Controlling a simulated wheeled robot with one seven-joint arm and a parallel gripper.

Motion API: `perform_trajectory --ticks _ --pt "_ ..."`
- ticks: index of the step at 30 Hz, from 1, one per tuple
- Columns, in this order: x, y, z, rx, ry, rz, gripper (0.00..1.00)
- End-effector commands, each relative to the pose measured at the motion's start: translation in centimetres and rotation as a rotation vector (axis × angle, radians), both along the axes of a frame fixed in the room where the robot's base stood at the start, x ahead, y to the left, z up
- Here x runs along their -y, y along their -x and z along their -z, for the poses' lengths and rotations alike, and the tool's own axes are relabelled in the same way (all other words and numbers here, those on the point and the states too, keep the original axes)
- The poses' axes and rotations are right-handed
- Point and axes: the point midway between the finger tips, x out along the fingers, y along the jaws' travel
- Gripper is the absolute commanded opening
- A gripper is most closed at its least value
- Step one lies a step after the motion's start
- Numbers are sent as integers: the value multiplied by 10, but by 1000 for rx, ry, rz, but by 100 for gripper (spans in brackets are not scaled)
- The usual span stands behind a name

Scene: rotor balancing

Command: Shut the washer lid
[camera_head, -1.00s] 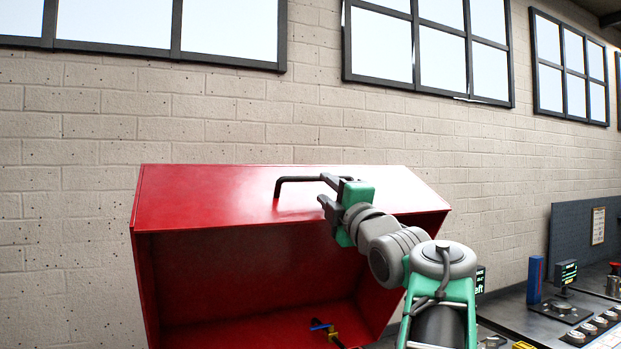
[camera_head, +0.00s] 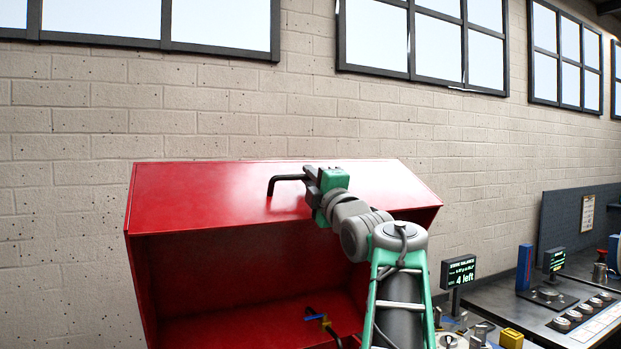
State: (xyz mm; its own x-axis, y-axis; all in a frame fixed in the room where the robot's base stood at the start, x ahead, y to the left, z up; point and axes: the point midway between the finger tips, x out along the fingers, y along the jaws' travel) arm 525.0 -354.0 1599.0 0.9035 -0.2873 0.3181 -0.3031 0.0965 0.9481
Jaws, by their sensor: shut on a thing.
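The washer lid (camera_head: 225,195) is a large red hood, raised open, with its dark red hollow (camera_head: 220,265) facing me. A black bar handle (camera_head: 285,179) stands out from its sloping front panel. My gripper (camera_head: 308,184) is at the right end of this handle and is shut on it. The green and grey wrist hides that end of the handle, and my arm covers the lid's lower right part.
Inside the red washer, a blue and yellow fitting (camera_head: 318,317) shows low down. To the right stand a small display reading "4 left" (camera_head: 459,272), a yellow block (camera_head: 511,338) and a workbench (camera_head: 560,318) with several round parts. A brick wall is behind.

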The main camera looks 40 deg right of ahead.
Motion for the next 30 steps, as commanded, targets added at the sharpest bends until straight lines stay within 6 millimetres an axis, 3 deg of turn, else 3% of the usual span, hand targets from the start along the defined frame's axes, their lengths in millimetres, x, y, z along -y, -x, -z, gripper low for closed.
perform_trajectory --ticks 3,30 --pt "0 0 0 -1 0 0 0" --pt "0 0 1 -1 0 0 0"
